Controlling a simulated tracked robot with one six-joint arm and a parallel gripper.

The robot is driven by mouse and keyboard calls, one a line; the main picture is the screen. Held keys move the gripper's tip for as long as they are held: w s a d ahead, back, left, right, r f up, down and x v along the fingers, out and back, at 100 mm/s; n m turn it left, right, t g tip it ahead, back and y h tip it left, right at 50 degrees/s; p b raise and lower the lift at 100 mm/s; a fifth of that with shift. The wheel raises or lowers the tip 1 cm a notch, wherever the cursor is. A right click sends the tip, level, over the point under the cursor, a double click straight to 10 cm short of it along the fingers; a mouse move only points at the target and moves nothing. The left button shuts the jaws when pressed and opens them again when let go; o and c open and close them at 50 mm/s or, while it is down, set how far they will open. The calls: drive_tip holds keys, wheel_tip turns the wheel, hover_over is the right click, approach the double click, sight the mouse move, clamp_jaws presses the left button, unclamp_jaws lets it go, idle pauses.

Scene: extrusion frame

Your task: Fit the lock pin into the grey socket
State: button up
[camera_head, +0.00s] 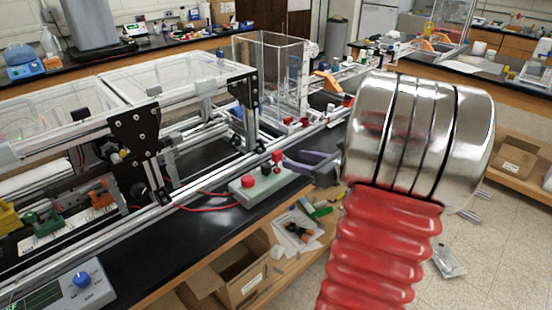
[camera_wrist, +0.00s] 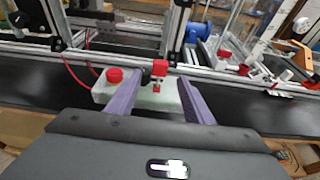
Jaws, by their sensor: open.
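The red piece (camera_head: 277,156) is close to the fingertips in the head view. Below it is a pale grey-green block (camera_head: 262,187) with a red round knob (camera_head: 248,180) on its left. I cannot make out the grey socket for certain.
An aluminium extrusion frame (camera_head: 170,205) with clear panels runs along the bench behind the block. Red cables (camera_head: 205,206) lie left of the block. A blue-knobbed instrument (camera_head: 82,280) stands at front left. Open boxes (camera_head: 240,275) are under the bench edge.

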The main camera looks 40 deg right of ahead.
sight(279, 155)
drive_tip(key=shift+x, duration=2.45)
drive_tip(key=shift+x, duration=2.6)
drive_tip(key=shift+c, duration=0.4)
drive_tip(key=c, duration=1.1)
